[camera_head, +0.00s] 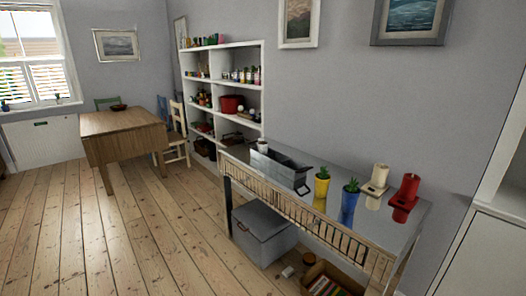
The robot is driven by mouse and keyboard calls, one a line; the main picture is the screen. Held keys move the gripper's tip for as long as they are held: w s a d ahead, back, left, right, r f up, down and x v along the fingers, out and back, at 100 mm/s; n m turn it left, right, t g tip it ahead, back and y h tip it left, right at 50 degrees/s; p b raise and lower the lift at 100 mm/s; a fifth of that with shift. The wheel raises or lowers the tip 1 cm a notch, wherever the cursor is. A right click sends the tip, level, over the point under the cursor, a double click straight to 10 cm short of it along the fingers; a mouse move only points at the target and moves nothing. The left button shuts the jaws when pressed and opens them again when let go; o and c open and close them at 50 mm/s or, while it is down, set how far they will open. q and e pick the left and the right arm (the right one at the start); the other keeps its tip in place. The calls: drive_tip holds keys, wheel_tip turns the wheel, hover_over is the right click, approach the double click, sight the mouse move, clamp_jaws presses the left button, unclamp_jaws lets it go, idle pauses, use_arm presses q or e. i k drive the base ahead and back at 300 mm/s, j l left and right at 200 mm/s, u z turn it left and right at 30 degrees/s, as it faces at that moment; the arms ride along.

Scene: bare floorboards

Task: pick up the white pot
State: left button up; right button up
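A small white pot-like item (262,147) stands at the far left end of the metal side table (400,232), beside or partly behind a grey open box (281,170). It is too small to tell for sure that it is the white pot. A yellow pot (321,187) and a blue pot (349,203), each with a green plant, stand to the right of the box. Neither of my grippers is in view.
Cream (376,182) and red (404,195) candle holders stand at the table's right. Below are a grey lidded box (262,235), a small white item (287,271) and a cardboard box (335,278). Shelves (234,48) and a wooden table (120,122) stand farther back. The left floorboards are clear.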

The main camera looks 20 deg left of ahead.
sight(262, 146)
drive_tip(key=i+j+z, duration=0.15)
drive_tip(key=i+j, duration=0.2)
drive_tip(key=i+j+z, duration=0.1)
drive_tip(key=i+j, duration=0.2)
drive_tip(key=j, duration=0.15)
drive_tip(key=i+j+z, duration=0.15)
drive_tip(key=j, duration=0.3)
drive_tip(key=i+j+z, duration=0.1)
drive_tip(key=i+j, duration=0.3)
drive_tip(key=i+j+z, duration=0.15)
drive_tip(key=j, duration=0.4)
drive_tip(key=i+j+z, duration=0.1)
drive_tip(key=i+j, duration=0.2)
drive_tip(key=j, duration=0.2)
drive_tip(key=i+j+z, duration=0.15)
drive_tip(key=j, duration=0.4)
drive_tip(key=i+j+z, duration=0.1)
drive_tip(key=i+j, duration=0.15)
drive_tip(key=j, duration=0.3)
drive_tip(key=k, duration=0.45)
drive_tip(key=i, duration=0.45)
